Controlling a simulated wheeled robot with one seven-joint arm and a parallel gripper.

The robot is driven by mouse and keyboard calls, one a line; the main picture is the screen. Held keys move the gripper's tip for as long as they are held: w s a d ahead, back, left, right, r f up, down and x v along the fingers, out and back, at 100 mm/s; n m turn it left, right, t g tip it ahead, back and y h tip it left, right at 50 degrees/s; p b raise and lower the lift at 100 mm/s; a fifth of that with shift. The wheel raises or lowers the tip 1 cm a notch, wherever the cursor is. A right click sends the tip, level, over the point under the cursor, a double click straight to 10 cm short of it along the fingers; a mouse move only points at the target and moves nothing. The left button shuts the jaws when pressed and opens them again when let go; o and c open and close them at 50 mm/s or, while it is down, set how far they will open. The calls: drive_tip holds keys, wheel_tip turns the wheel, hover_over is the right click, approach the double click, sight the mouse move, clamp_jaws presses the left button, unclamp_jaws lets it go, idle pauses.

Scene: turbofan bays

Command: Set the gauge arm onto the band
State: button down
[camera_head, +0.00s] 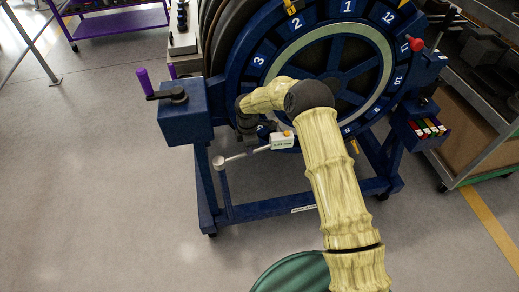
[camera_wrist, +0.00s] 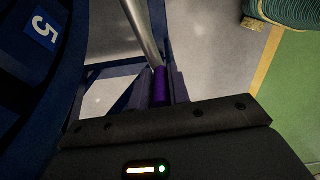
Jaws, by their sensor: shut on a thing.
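The gauge arm shows in the head view as a pale rod (camera_head: 236,159) with a round white knob at its left end and a small white box (camera_head: 282,141) at its right end. My gripper (camera_head: 262,139) is shut on its purple grip. In the wrist view my gripper (camera_wrist: 161,92) holds the purple grip (camera_wrist: 160,80), and a silver rod runs up from it. The big blue wheel (camera_head: 262,60) carries numbered plates and a pale inner ring (camera_head: 384,72); I cannot tell which part is the band. The gauge arm hangs low in front of the wheel, and my arm hides part of the wheel.
A blue box with a purple-handled crank (camera_head: 184,110) stands left of the wheel. The blue stand frame (camera_head: 262,211) is below. A small rack of coloured items (camera_head: 428,128) and a grey shelf (camera_head: 478,150) are at right. Open floor lies at left.

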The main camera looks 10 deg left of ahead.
drive_tip(key=shift+w+a, duration=0.2)
drive_tip(key=shift+w, duration=0.05)
idle(0.3)
drive_tip(key=c, duration=1.4)
unclamp_jaws()
drive_tip(key=shift+w+f, duration=0.1)
drive_tip(key=shift+f, duration=0.05)
drive_tip(key=shift+o, duration=0.2)
wheel_tip(320, 180, up, 18)
drive_tip(key=b, duration=0.1)
drive_tip(key=shift+f, duration=0.2)
